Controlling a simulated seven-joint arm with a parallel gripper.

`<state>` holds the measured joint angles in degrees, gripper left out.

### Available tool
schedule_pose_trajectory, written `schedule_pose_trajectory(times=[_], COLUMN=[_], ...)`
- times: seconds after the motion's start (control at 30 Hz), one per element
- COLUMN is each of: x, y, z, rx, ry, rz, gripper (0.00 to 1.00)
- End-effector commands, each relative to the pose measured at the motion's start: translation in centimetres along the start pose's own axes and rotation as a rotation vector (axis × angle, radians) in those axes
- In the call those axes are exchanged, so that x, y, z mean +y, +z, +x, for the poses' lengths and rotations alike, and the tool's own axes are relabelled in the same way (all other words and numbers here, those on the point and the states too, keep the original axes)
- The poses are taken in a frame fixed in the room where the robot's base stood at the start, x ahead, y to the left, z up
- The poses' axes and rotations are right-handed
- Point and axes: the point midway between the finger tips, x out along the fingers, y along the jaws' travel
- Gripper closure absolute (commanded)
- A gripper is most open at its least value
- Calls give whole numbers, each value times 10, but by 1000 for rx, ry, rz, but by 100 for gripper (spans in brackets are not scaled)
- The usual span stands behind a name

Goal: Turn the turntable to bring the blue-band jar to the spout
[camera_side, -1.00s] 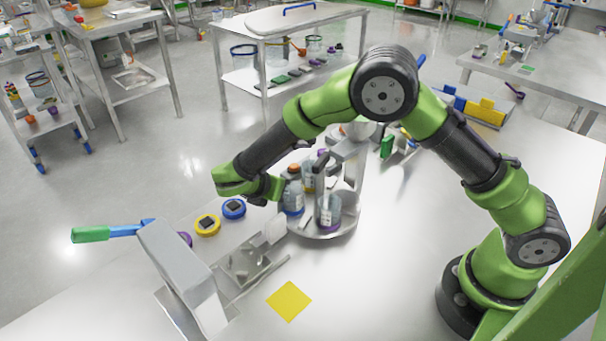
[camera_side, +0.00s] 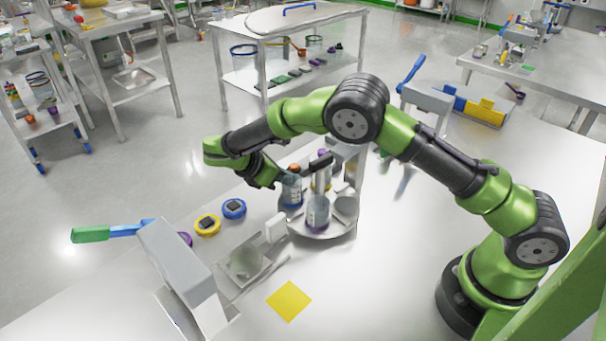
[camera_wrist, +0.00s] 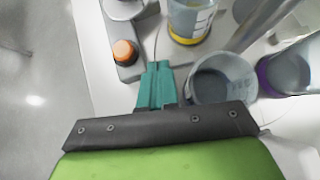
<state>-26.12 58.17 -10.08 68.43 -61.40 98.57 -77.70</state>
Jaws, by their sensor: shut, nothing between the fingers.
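The turntable (camera_side: 325,234) is a round metal plate on the bench with several jars on it. A jar with a blue band (camera_side: 292,191) stands on its left side. A purple-band jar (camera_side: 318,214) stands at the front, also in the wrist view (camera_wrist: 290,70). A yellow-band jar (camera_wrist: 190,22) shows at the top of the wrist view. My gripper (camera_wrist: 155,85) has its teal fingers together and empty, beside a clear jar (camera_wrist: 222,80) whose band I cannot make out. In the side view the gripper is at the turntable's left edge. I cannot clearly pick out the spout.
Yellow (camera_side: 207,225) and blue (camera_side: 234,208) round pieces lie left of the turntable. A grey press with a green handle (camera_side: 90,235) stands front left. A yellow square (camera_side: 289,301) lies on clear bench.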

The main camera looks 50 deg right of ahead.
Motion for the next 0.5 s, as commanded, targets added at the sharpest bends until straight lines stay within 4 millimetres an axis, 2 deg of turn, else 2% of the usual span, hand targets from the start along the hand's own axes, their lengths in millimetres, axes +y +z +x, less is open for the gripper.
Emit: schedule_pose_trajectory(times=[0.33,0.5], x=[5,6], y=[11,17], z=[13,18], rx=[-1,0], ry=[-154,-153], rz=[143,141], gripper=[100,100])
